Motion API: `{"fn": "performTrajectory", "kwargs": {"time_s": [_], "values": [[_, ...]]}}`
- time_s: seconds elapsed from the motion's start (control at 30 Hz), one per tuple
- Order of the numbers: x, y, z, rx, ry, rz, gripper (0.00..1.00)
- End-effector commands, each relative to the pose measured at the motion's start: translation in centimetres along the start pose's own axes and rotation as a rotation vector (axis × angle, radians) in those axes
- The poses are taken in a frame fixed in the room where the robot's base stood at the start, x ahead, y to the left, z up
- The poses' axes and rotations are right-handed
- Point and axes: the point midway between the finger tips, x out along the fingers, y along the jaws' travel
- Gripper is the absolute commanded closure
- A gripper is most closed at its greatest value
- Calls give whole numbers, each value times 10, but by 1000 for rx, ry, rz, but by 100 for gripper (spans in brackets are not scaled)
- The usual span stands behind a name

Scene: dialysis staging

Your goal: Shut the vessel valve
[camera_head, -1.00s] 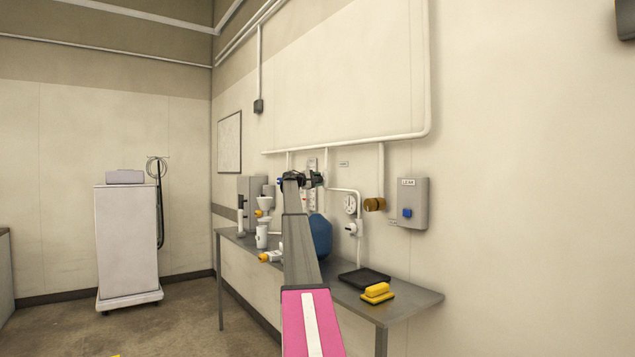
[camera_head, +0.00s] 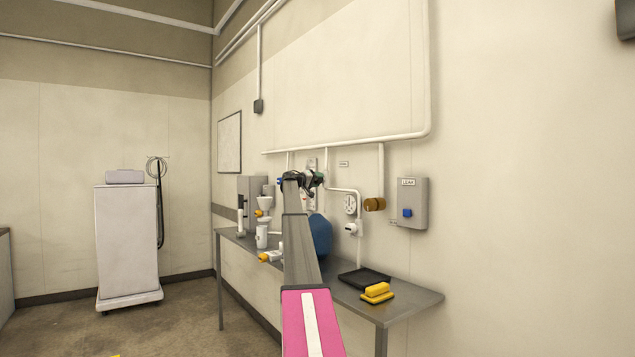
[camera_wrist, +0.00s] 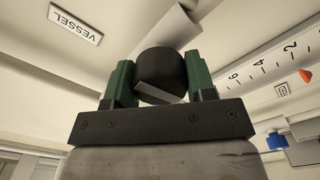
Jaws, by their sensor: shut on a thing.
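In the wrist view, a dark round valve knob (camera_wrist: 162,66) sits between the two green fingers of my gripper (camera_wrist: 157,84). The gripper is shut on it. A "VESSEL" label (camera_wrist: 75,23) shows upside down on the wall to the left of the knob. In the head view, my gripper (camera_head: 313,181) is up at the wall pipes above the bench. My arm hides most of the valve there, so I cannot tell how far it is turned.
A brass fitting (camera_head: 374,204) and a grey "LEAK" box (camera_head: 413,203) are to the right.

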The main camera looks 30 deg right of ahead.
Motion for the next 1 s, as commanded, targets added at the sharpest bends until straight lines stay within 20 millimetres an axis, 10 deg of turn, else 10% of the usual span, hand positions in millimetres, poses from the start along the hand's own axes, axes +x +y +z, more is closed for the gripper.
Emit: {"fn": "performTrajectory", "kwargs": {"time_s": [0.87,0.9,1.0], "values": [[-2,-1,1,148,-2,-2,73],[-2,-1,1,148,-2,-2,37],[-1,-1,1,147,-1,-2,24]]}}
